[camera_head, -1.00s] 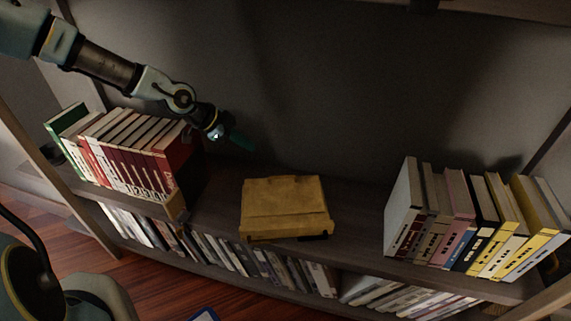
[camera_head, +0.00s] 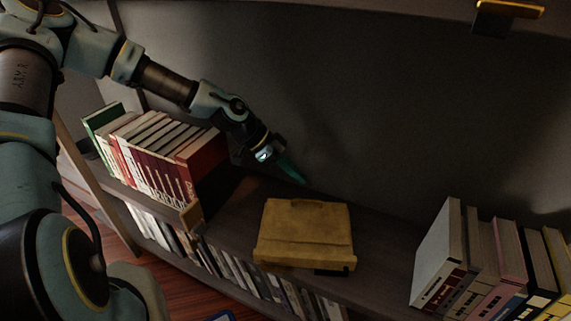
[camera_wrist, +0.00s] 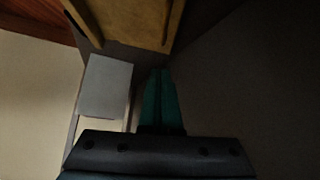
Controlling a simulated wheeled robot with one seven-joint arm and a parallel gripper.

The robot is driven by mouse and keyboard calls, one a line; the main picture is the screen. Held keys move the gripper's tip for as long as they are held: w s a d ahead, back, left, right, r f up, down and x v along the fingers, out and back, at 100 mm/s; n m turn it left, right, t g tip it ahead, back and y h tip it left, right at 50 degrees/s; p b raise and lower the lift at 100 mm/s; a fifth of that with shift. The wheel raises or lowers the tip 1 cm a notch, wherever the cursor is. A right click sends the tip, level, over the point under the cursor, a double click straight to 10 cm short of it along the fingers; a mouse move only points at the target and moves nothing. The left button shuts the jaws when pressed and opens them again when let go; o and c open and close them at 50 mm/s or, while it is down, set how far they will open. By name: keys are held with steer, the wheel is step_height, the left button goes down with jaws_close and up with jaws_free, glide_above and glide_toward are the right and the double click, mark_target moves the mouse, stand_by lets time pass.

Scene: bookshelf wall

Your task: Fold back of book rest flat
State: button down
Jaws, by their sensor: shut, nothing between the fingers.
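The book rest (camera_head: 305,232) is a yellow-brown wooden piece on the shelf top, between the two rows of books. It looks flat or nearly flat, with a crease line across its front part. In the wrist view its wooden surface (camera_wrist: 125,18) shows at the top, beyond the fingers. My gripper (camera_head: 298,177) has green fingers, closed together and empty. It is above the shelf, behind and to the left of the book rest, close to the back wall and apart from the rest. The closed fingers also show in the wrist view (camera_wrist: 161,98).
A row of red, white and green books (camera_head: 150,150) stands on the left of the shelf. Another row of books (camera_head: 490,265) stands on the right. The lower shelf holds several books (camera_head: 240,275). The dark back wall (camera_head: 350,110) is close to my gripper. Bare shelf (camera_head: 235,215) surrounds the rest.

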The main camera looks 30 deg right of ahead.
glide_toward(316, 204)
steer(key=s, duration=0.1)
steer(key=s+d, duration=0.1)
steer(key=s, duration=0.1)
steer(key=shift+d, duration=0.2)
steer(key=shift+f, duration=0.5)
steer(key=shift+w+d+f+b, duration=0.15)
steer(key=shift+w+f+b, duration=0.1)
steer(key=shift+f+b, duration=0.25)
steer(key=shift+w+d+f+b, duration=0.2)
steer(key=shift+w+f+b, duration=0.15)
steer(key=shift+f, duration=0.25)
steer(key=shift+r, duration=0.1)
steer(key=v, duration=1)
steer(key=shift+a+r+p, duration=0.25)
steer(key=shift+r+p, duration=0.05)
steer(key=shift+p, duration=0.05)
